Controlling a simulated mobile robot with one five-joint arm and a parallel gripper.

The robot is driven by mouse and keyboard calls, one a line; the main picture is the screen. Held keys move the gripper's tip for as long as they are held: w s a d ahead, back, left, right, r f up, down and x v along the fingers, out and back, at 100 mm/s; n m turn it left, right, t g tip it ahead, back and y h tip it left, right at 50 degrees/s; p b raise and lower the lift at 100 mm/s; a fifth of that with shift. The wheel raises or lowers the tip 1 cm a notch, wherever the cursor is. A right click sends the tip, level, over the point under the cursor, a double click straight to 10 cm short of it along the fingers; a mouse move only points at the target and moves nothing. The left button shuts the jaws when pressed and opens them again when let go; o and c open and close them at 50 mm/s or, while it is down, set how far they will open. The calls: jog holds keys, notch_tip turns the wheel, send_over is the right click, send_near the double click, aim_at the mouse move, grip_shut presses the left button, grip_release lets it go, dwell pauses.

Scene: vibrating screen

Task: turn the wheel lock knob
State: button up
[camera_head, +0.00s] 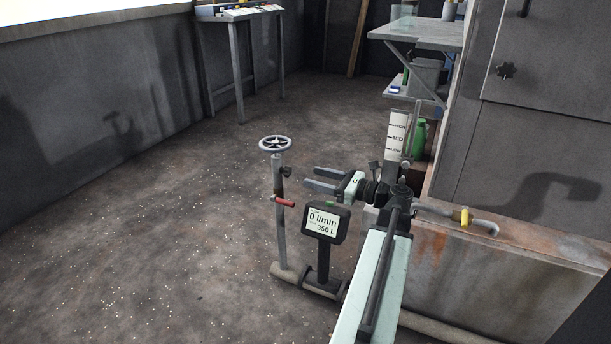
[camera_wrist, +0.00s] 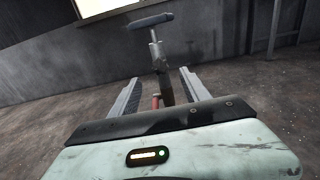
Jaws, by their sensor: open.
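A grey handwheel (camera_head: 276,143) tops an upright pipe post (camera_head: 279,230). A small dark knob (camera_head: 286,172) sticks out from the post below the wheel, on the side facing my gripper. A red-handled lever (camera_head: 284,202) sits lower on the post. My gripper (camera_head: 312,179) is open and empty, right of the post and close to the knob's height, apart from it. In the wrist view the wheel (camera_wrist: 151,21) is seen edge-on, and the post (camera_wrist: 162,75) stands between the two finger lines (camera_wrist: 158,80). The knob is too small to make out clearly there.
A flow display (camera_head: 322,223) on a short stand is just below my gripper. A level gauge (camera_head: 398,137) and a green bottle (camera_head: 419,138) are behind the arm. A rusty tank (camera_head: 490,275) with a yellow-handled valve (camera_head: 462,216) is at right. The floor left of the post is clear.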

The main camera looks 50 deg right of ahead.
aim_at(290, 170)
jog(key=x, duration=0.7)
jog(key=shift+w, duration=0.35)
grip_shut()
